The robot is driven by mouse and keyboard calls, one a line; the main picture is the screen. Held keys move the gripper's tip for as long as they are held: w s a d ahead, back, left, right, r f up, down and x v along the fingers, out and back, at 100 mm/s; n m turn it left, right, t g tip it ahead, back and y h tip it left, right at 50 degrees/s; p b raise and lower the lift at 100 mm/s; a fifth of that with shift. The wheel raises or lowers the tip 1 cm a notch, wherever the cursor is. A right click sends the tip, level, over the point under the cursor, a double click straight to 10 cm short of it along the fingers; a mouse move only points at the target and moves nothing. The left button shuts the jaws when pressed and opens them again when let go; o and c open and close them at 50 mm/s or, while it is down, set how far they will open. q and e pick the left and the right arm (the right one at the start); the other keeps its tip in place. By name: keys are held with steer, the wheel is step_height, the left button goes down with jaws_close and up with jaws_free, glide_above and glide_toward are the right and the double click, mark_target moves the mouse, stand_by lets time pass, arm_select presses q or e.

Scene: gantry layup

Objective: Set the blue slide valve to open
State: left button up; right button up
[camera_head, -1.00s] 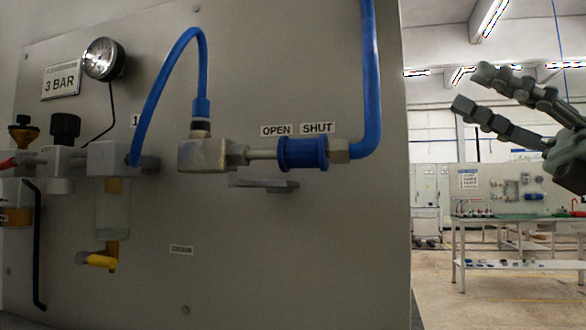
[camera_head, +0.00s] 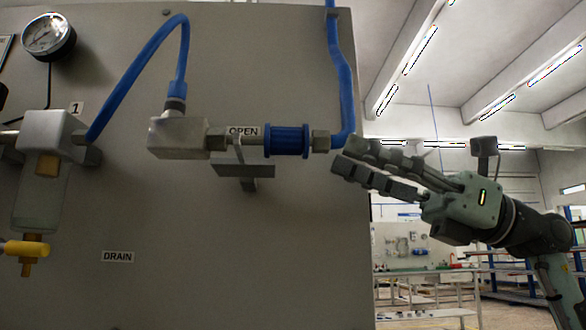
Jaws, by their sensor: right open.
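The blue slide valve's ribbed sleeve (camera_head: 288,140) sits at the right end of its short metal rod, close to the hex nut (camera_head: 321,141). The bare rod shows to its left, by the OPEN label (camera_head: 243,131). The SHUT label is hidden, apparently behind the sleeve. My right gripper (camera_head: 338,158) is open and empty. Its fingers point left, with the tips just right of and slightly below the sleeve in the picture. I cannot tell how far they are from the panel in depth. My left gripper is not in view.
A metal bracket (camera_head: 243,170) juts out below the valve. A blue hose (camera_head: 341,90) rises from its right end, and another blue hose (camera_head: 135,70) arches at its left. A gauge (camera_head: 48,36) and a yellow drain tap (camera_head: 26,249) are at left. The panel's lower area is clear.

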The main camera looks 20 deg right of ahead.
mark_target(314, 146)
steer(key=p+x, duration=0.1)
steer(key=x, duration=0.6)
steer(key=shift+f, duration=0.1)
steer(key=shift+w+a, duration=0.1)
steer(key=shift+a, duration=0.35)
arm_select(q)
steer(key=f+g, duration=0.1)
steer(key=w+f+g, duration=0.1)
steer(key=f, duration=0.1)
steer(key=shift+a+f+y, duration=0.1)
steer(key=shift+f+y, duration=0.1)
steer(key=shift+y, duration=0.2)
arm_select(e)
steer(key=shift+c, duration=0.4)
jaws_close()
